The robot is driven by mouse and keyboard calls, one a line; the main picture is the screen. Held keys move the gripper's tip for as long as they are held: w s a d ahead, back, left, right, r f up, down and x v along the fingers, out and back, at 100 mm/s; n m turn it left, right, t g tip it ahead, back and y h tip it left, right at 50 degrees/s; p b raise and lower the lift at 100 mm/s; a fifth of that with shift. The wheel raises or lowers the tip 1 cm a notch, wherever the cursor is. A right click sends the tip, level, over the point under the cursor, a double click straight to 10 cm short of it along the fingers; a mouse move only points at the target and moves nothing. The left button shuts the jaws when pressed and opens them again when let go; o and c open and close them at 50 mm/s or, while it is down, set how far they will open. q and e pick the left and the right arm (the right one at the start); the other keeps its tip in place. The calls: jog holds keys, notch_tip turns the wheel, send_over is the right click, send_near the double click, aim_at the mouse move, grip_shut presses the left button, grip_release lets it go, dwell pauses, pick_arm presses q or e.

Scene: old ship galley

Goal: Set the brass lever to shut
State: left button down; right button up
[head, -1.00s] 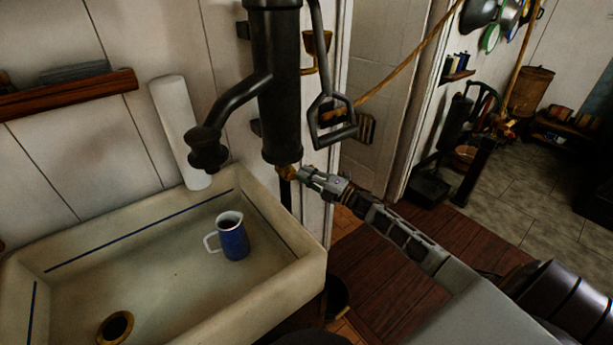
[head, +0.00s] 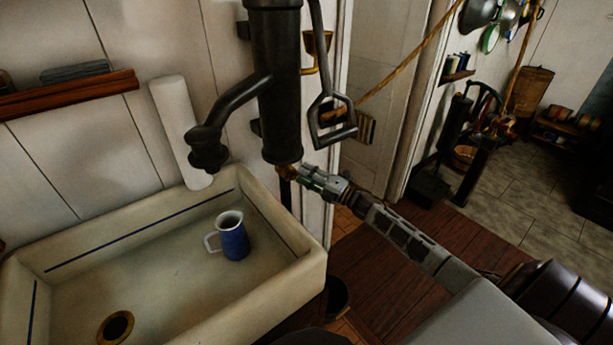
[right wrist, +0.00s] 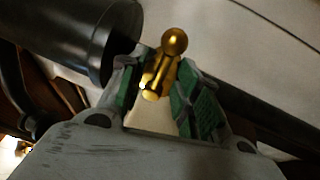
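The brass lever (right wrist: 165,75) shows in the right wrist view as a rod with a round knob, between the two green-padded fingers. In the head view a bit of brass (head: 287,172) shows at the foot of the black pump (head: 279,100). My right gripper (head: 304,174) is at this brass part, reaching in from the right. In the right wrist view the fingers of the right gripper (right wrist: 163,90) are drawn in close on both sides of the lever and look shut on it. The lever's mount is partly hidden. My left gripper is not in view.
A pale sink (head: 285,285) stands at the left below the pump, with a blue jug (head: 233,240) in it. The pump's black handle (head: 333,125) hangs just above my right gripper. A doorway and wooden floor (head: 385,285) lie to the right.

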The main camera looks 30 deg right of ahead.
jog(key=v, duration=1.2)
dwell(0.6)
dwell(0.4)
dwell(0.3)
